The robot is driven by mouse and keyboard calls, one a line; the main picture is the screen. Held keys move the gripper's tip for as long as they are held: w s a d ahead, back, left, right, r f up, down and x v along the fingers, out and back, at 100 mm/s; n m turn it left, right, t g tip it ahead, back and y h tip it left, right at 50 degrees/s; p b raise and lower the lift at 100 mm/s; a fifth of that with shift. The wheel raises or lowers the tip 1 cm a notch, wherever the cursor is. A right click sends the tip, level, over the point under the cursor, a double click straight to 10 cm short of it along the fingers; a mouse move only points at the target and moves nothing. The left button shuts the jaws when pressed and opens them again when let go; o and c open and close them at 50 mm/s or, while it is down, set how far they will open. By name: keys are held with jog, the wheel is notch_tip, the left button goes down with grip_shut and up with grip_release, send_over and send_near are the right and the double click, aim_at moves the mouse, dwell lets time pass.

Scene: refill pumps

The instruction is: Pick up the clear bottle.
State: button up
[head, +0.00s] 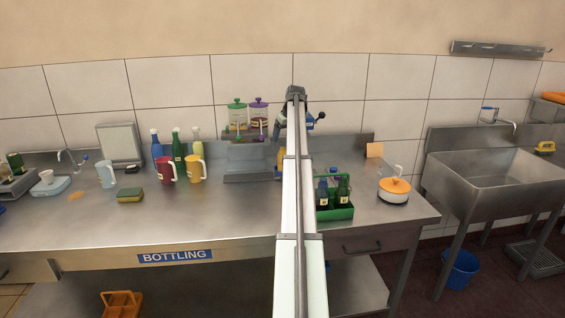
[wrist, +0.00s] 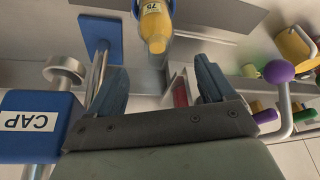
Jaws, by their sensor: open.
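In the wrist view, my gripper (wrist: 160,78) has its two dark blue-grey fingers spread apart with nothing held between them. A bottle with yellow contents and a label reading 75 (wrist: 154,26) shows beyond the fingertips, inside a blue rim; its far part is cut off by the frame edge. In the head view, a clear-looking bottle with pale yellow contents (head: 197,142) stands at the back of the bench, right of a green bottle (head: 178,152) and a blue bottle (head: 157,147). I cannot tell which bottle is the task's clear one.
A blue CAP block (wrist: 28,125) stands close at the left in the wrist view. Pump jars with green (head: 237,112) and purple (head: 258,112) tops stand left of my arm. A green crate (head: 336,212) of bottles sits to its right. The bench front is mostly clear.

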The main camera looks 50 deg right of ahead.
aim_at(282, 147)
jog(key=x, duration=0.8)
jog(key=shift+s+d, duration=0.1)
grip_shut()
dwell(0.7)
